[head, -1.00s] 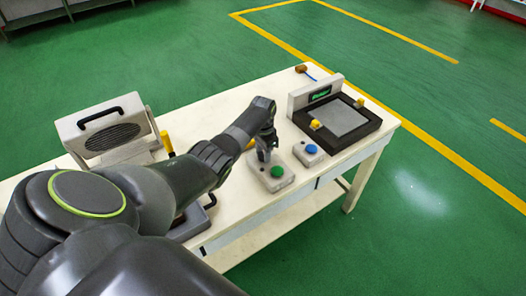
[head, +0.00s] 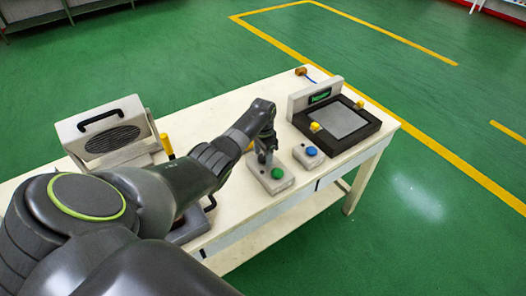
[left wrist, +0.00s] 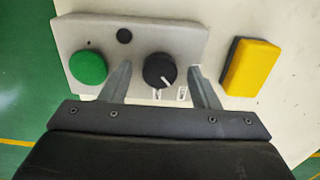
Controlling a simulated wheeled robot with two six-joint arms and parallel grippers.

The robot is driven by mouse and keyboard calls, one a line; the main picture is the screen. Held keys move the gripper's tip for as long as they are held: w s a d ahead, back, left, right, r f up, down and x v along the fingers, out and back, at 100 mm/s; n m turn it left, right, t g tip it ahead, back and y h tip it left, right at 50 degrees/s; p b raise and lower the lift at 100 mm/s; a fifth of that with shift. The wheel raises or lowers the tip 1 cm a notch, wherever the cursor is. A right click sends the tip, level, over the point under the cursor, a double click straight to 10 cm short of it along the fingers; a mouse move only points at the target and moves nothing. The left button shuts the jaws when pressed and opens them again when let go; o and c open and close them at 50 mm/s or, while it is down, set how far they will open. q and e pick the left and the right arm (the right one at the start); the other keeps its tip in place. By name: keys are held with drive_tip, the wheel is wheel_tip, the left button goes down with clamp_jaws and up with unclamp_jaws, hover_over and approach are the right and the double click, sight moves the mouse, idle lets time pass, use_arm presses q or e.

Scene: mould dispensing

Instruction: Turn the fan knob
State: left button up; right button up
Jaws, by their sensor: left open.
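The fan knob is a round black knob (left wrist: 160,71) with a white pointer line, on a light grey control box (left wrist: 185,35) in the left wrist view. The same box (head: 262,178) stands near the table's front edge in the head view, where my gripper hides the knob. A green button (left wrist: 88,67) sits left of the knob, and it also shows in the head view (head: 277,173). My left gripper (left wrist: 163,76) is open, pointing down, with one finger on each side of the knob. I cannot tell whether the fingers touch it. My right gripper is not in view.
A yellow block (left wrist: 250,66) lies right of the box. A second box with a blue button (head: 311,151) stands to the right. A black-framed panel (head: 345,122) is behind it. A grey vented unit (head: 108,134) stands at the left of the white table (head: 225,118).

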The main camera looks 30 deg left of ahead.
sight(263, 157)
use_arm(q)
drive_tip(key=shift+r, duration=0.45)
wheel_tip(263, 157, up, 16)
drive_tip(key=b, duration=0.2)
drive_tip(key=shift+r, duration=0.25)
